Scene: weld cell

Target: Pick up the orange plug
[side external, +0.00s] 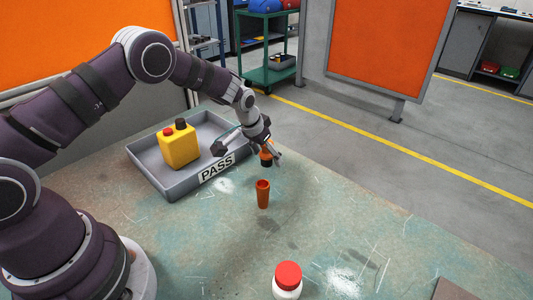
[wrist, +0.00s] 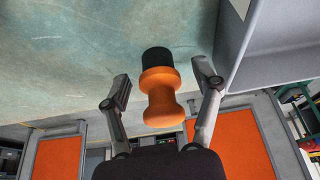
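The orange plug (wrist: 160,108) has a rounded knob, a narrow waist, a wide collar and a black end. In the wrist view it lies between the two fingers of my gripper (wrist: 163,83), with a visible gap on each side, so the fingers look open around it. In the side view the plug (side external: 266,157) shows small under my gripper (side external: 270,150), black end down. The fingers partly cover it there. I cannot tell whether the black end touches the table.
An orange-brown tapered cup (side external: 263,195) stands on the worn green table (side external: 190,245), nearer the side camera. A grey PASS tray (side external: 177,190) holds a yellow block (side external: 179,147) at left. Its wall (wrist: 240,40) is close on the right in the wrist view. A red-capped white bottle (side external: 287,285) stands in front.

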